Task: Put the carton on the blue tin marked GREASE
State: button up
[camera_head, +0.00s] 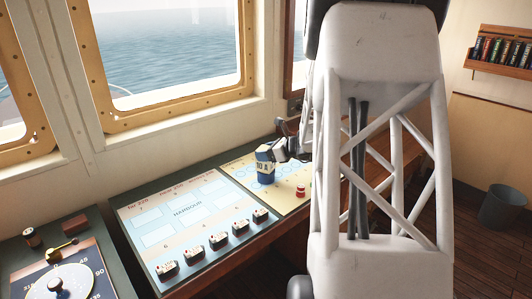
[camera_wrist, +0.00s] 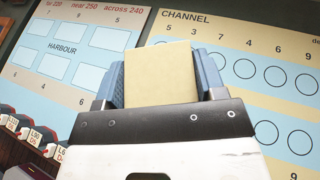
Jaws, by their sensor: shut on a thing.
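My gripper (camera_wrist: 162,75) is shut on a plain tan block, which I take to be the carton (camera_wrist: 160,72), between its two blue-grey fingers in the wrist view.
The HARBOUR chart (camera_head: 188,212) lies left of the yellow and blue CHANNEL chart (camera_wrist: 245,50). Several dark lettered blocks (camera_head: 218,241) line its near edge. A red knob-like piece (camera_head: 300,191) stands on the CHANNEL chart. A brass lever (camera_head: 62,250) is at the left.

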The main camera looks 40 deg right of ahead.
jog(key=shift+f, duration=0.1)
jog(key=o, duration=1.1)
jog(key=shift+s+r, duration=0.1)
jog(key=shift+r, duration=0.1)
jog(key=shift+v, duration=5.95)
